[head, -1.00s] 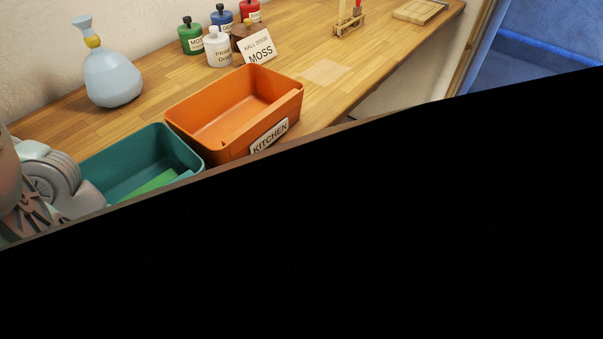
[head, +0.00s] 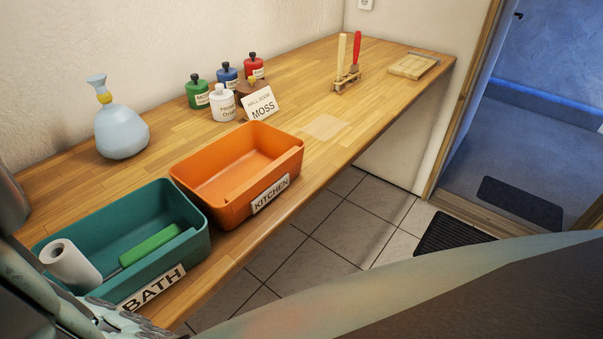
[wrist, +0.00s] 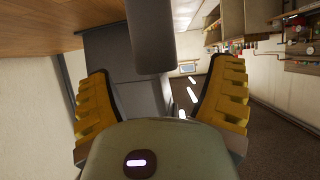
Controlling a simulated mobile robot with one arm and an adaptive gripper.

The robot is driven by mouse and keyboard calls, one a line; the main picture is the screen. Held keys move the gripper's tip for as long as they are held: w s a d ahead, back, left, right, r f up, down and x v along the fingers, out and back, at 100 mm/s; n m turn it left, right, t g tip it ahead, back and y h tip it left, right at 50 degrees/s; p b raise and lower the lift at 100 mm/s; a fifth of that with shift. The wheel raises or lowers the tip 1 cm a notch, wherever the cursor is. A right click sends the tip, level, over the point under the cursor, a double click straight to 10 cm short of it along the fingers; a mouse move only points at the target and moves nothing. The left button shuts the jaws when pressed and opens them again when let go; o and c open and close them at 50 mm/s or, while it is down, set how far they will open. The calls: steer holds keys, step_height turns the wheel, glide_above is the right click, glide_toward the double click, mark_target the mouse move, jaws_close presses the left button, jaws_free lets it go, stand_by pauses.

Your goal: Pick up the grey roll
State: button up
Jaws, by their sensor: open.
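A pale, whitish-grey roll (head: 72,263) with a dark hole in its end lies tilted in the teal bin (head: 195,243) labelled BATH, beside a green block-like item (head: 150,245). No other roll shows clearly on the bench in the head view. In the wrist view my gripper (wrist: 162,70) is open, its yellow-padded fingers wide apart with nothing held. A dark grey cylinder (wrist: 150,30) comes down from the top edge between the fingers; I cannot tell what it is. My gripper's fingers cannot be made out in the head view.
An orange bin (head: 290,165) labelled KITCHEN stands beside the teal bin. Behind are a blue-grey bottle (head: 122,132), several small labelled bottles (head: 222,103) and a MOSS card (head: 260,104).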

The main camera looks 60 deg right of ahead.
steer(key=shift+p+x, duration=1)
steer(key=shift+x, duration=1.7)
steer(key=shift+w+f, duration=0.1)
steer(key=shift+w, duration=0.05)
steer(key=c, duration=1.3)
steer(key=shift+d, duration=0.1)
steer(key=shift+w+r+b, duration=0.1)
steer(key=shift+r+b, duration=0.2)
steer(key=shift+r, duration=0.4)
step_height(320, 180, up, 2)
steer(key=shift+r+b, duration=0.1)
steer(key=shift+b, duration=0.3)
steer(key=shift+s+d+r+p, duration=0.25)
steer(key=shift+s+d+p, duration=0.95)
steer(key=shift+s+d, duration=0.7)
steer(key=shift+s+d+r+p, duration=0.25)
steer(key=shift+s+d+p, duration=1.15)
steer(key=shift+d, duration=0.75)
steer(key=shift+s+d+r+p, duration=0.25)
steer(key=shift+s+d+p, duration=0.75)
steer(key=shift+s+d, duration=1)
